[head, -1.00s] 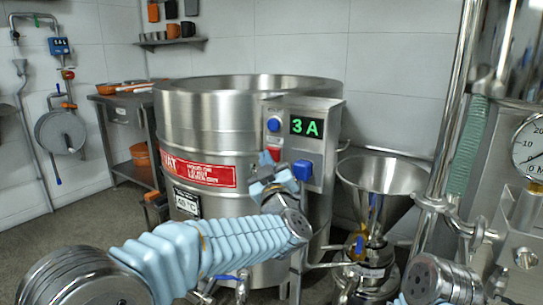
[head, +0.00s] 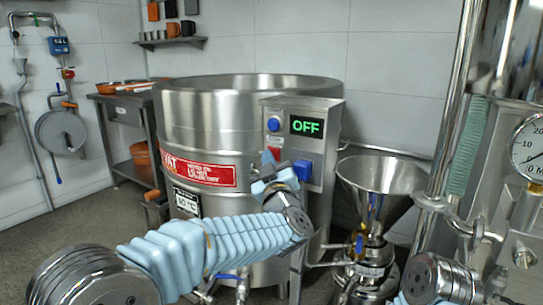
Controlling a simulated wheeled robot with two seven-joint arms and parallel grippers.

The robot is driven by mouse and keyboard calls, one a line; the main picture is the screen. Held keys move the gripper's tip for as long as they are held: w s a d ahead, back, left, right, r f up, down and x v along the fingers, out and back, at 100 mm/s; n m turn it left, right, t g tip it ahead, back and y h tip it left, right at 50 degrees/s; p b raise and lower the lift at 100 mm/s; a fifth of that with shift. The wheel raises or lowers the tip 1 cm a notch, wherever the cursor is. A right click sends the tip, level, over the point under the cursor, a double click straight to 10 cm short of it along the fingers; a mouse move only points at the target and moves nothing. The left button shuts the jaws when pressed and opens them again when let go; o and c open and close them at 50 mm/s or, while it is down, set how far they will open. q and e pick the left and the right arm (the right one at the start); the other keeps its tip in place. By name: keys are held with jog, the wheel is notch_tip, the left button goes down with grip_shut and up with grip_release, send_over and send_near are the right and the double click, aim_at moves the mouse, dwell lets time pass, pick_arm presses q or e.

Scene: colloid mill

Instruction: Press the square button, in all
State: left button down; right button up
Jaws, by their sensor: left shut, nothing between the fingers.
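A grey control box (head: 325,150) is fixed to the side of the large steel vessel. Its lit green display (head: 306,126) reads OFF. A square blue button (head: 303,169) sticks out below the display. A round blue button (head: 273,125) is at the upper left, with a red button (head: 274,152) below it. My left gripper (head: 268,159) is shut and empty, just in front of the box's left side, by the red button and left of the square button. It partly hides the red button; I cannot tell whether it touches it. My right gripper is not in view.
The steel vessel (head: 220,110) fills the middle, with a red label (head: 205,173). A steel funnel (head: 382,185) stands to its right. Steel pipes and a round gauge (head: 530,150) are at the far right. A shelf table (head: 120,110) stands behind at the left.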

pick_arm(q)
jog(key=shift+s+a+b, duration=0.45)
jog(key=shift+s+b, duration=0.05)
jog(key=shift+s, duration=0.15)
jog(key=s+a+b, duration=0.1)
jog(key=s, duration=0.1)
jog(key=s+a+b, duration=0.1)
jog(key=s+a, duration=0.1)
jog(key=shift+b, duration=0.4)
dwell(0.4)
